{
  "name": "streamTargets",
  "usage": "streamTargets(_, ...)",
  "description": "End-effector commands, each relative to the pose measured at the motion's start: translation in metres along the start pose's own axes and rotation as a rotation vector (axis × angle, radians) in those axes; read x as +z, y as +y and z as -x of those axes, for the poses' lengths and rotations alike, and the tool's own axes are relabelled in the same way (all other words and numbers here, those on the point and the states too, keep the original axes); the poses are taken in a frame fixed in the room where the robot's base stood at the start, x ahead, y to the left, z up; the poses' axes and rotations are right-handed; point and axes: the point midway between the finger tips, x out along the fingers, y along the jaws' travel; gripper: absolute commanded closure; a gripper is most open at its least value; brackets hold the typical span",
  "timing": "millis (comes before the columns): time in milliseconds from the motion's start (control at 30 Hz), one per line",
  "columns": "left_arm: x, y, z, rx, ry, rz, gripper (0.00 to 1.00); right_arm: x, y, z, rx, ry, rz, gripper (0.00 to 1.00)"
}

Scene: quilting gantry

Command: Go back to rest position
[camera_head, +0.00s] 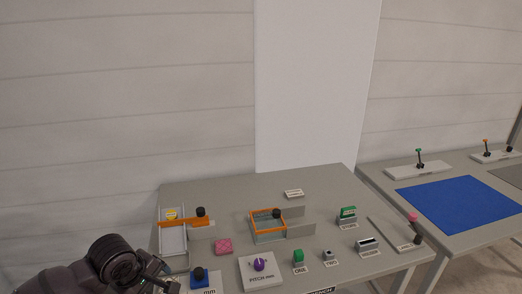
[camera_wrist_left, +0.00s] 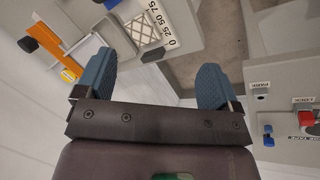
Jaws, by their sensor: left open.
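My left gripper (camera_head: 160,283) comes in at the lower left of the head view, at the front left edge of the grey table (camera_head: 180,188). In the left wrist view its two blue fingers (camera_wrist_left: 157,65) stand wide apart with nothing between them. The gripper's tips are partly cut off or small in the head view, close to a blue block with a black knob (camera_head: 199,277). My right gripper does not show in either view.
The table carries an orange bar (camera_head: 184,222), an orange frame (camera_head: 268,219), a pink patch (camera_head: 224,246), a purple knob (camera_head: 259,264) and a green button (camera_head: 298,256). A second table (camera_head: 375,178) with a blue sheet (camera_head: 455,202) stands at right. A wall is behind.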

Motion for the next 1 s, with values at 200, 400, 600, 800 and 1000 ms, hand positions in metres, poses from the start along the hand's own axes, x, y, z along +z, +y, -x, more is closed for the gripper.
streamTargets(200,-0.006,0.039,0.003,0.234,0.091,-0.380,0.13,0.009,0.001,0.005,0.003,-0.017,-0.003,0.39)
streamTargets(400,-0.005,0.056,0.001,0.409,0.242,-0.708,0.13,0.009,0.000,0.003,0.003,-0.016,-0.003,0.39)
streamTargets(600,-0.001,0.055,-0.006,0.524,0.459,-1.004,0.13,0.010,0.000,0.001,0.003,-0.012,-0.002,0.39)
streamTargets(800,0.007,0.023,-0.021,0.541,0.725,-1.247,0.13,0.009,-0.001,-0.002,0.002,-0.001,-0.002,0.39)
streamTargets(1000,0.020,-0.042,-0.045,0.446,0.905,-1.345,0.13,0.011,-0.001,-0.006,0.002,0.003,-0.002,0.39)
